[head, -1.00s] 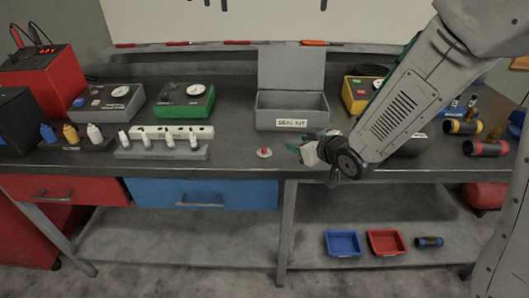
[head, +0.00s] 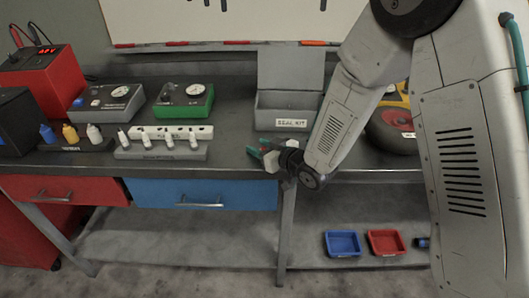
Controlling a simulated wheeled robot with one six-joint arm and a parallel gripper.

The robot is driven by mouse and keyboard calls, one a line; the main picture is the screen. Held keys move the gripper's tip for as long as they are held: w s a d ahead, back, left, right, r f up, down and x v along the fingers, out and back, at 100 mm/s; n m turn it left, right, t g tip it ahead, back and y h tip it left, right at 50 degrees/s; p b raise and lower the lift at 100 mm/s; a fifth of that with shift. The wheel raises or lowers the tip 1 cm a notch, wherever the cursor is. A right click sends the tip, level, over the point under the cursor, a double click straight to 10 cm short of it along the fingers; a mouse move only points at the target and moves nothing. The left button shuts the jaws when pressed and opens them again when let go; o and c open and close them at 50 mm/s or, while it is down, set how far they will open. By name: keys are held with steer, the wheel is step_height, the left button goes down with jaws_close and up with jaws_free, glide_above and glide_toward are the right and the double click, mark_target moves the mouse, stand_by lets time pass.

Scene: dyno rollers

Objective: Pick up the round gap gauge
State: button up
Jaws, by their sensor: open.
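My gripper (head: 259,152) is open, with green fingertips, low over the front edge of the grey bench, in front of the seal kit box. I cannot make out a round gap gauge for certain. A small pale disc with a red knob, which may be it, stood on the bench at this spot in the earlier head view. It is now hidden by my gripper, and I cannot tell whether the fingers are around it or touching it.
The open grey seal kit box (head: 283,123) stands just behind my gripper. My arm covers much of the right side. Blue (head: 342,244) and red (head: 385,243) trays sit on the lower shelf.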

steer(key=shift+a, duration=0.1)
steer(key=shift+c, duration=0.2)
jaws_close()
steer(key=shift+r, duration=0.2)
